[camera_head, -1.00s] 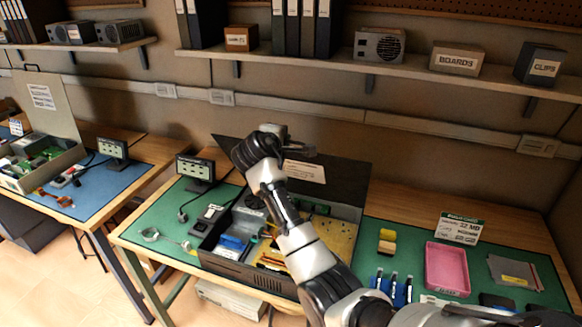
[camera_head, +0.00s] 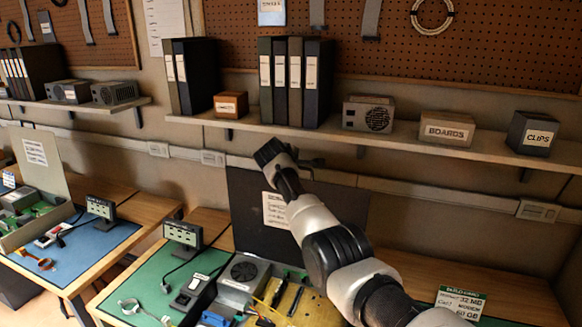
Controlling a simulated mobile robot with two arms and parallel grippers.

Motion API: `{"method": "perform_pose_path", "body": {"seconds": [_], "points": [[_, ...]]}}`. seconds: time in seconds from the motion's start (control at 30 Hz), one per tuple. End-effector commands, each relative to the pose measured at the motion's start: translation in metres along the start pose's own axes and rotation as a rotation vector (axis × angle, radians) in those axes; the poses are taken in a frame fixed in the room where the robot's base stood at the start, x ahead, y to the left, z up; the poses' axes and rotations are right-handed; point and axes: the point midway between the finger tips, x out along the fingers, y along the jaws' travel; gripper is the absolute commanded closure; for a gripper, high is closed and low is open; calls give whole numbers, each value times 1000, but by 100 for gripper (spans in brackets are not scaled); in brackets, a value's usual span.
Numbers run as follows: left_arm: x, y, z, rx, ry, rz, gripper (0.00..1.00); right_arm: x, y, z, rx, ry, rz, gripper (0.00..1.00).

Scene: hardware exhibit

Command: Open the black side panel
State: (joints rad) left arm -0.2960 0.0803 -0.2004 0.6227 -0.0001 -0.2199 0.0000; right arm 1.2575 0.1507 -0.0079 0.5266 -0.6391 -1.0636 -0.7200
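The black side panel (camera_head: 252,205) stands up at the back of the open computer case, with a white label (camera_head: 275,210) on its face. The case's inside shows in front of it, with a fan unit (camera_head: 243,272) and a yellowish board (camera_head: 305,305). My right arm comes in from the lower right and crosses in front of the panel, hiding part of it. My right gripper (camera_head: 288,158) is at the panel's top edge; its fingers are too small and dark to read, and I cannot tell whether it touches. My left gripper is out of view.
A shelf (camera_head: 390,135) with binders (camera_head: 295,82), a boards box (camera_head: 447,129) and a clips box (camera_head: 531,134) runs above the panel. A small display (camera_head: 182,234) stands left of the case. A build card (camera_head: 459,303) is at the right.

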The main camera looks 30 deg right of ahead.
Motion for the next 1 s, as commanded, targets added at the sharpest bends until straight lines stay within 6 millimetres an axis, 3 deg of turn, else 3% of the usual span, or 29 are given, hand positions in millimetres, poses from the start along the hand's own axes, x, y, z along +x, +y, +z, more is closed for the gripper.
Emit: {"method": "perform_pose_path", "body": {"seconds": [0.57, 0.6, 0.73, 1.0], "points": [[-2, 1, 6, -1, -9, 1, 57, 4, -4, 0, -8, -3, -26, 100], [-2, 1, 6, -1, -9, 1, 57, 4, -4, 0, -8, -3, -27, 88], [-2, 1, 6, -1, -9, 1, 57, 4, -3, 0, -6, -2, -26, 68], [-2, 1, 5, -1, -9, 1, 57, 3, -4, 0, -4, -2, -27, 67]]}}
